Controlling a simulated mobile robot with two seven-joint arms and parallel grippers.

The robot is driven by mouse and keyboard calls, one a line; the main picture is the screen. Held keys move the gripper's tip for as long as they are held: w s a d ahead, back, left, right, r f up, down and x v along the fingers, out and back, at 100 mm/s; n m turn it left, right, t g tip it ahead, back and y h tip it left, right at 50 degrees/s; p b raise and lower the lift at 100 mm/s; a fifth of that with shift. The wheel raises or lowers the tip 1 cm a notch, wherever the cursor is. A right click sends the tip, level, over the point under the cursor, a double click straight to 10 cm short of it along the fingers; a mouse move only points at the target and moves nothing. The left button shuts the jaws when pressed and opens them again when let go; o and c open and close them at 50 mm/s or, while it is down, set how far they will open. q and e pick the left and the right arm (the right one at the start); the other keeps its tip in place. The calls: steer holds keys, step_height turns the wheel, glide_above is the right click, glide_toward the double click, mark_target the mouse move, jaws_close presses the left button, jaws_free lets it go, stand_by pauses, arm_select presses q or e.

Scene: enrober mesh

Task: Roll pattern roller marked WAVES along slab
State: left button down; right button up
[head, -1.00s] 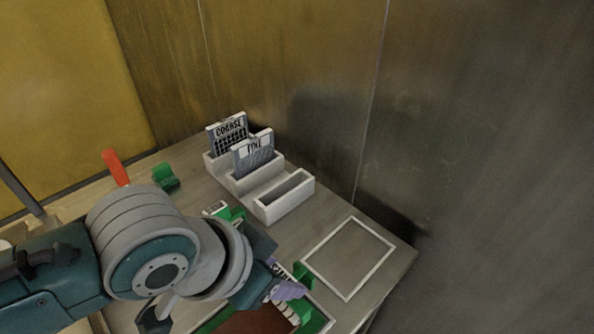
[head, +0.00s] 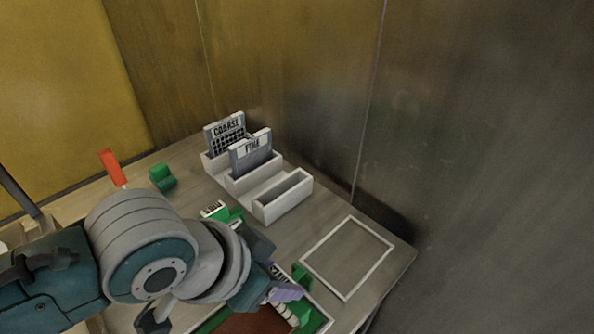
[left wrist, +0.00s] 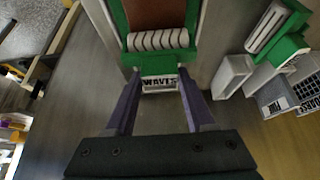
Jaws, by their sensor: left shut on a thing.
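The pattern roller (left wrist: 158,40), white with wavy ridges, lies across the end of the brown slab (left wrist: 155,14) in the left wrist view. Its block marked WAVES (left wrist: 159,84) sits between the purple fingers of my left gripper (left wrist: 158,86), which is shut on it. In the head view, my left gripper (head: 280,290) is at the slab's right end. The slab (head: 245,325) and roller (head: 284,313) are partly hidden there by my arm and the frame edge. Green holder parts (head: 303,276) flank the roller. My right gripper is not in view.
A white rack (head: 283,197) holds plates marked COARSE (head: 226,128) and FINE (head: 250,152); its front slot is empty. A white outlined rectangle (head: 318,273) on the table is empty. Another green-ended roller (left wrist: 268,28) lies beside the slab. A green block (head: 162,178) stands behind.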

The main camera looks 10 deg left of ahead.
arm_select(q)
steer(key=shift+f, duration=0.15)
steer(key=shift+s+a+p, duration=0.25)
steer(key=shift+s+p, duration=0.1)
steer(key=shift+p, duration=0.1)
stand_by(0.3)
steer(key=shift+s+a, duration=0.15)
steer(key=shift+s, duration=0.05)
steer(key=shift+s+a+p, duration=0.3)
steer(key=shift+s+p, duration=0.05)
steer(key=shift+p, duration=0.35)
steer(key=shift+s+a, duration=0.15)
steer(key=shift+s, duration=0.05)
steer(key=shift+s+a+p, duration=0.15)
steer(key=shift+p, duration=0.35)
steer(key=shift+s+a+p, duration=0.55)
steer(key=shift+s+p, duration=0.2)
steer(key=shift+s+a+p, duration=0.75)
steer(key=shift+s+p, duration=0.1)
steer(key=shift+s, duration=0.15)
stand_by(0.6)
steer(key=shift+s+a+p, duration=0.3)
steer(key=shift+s+a, duration=0.1)
steer(key=shift+s, duration=0.05)
stand_by(0.4)
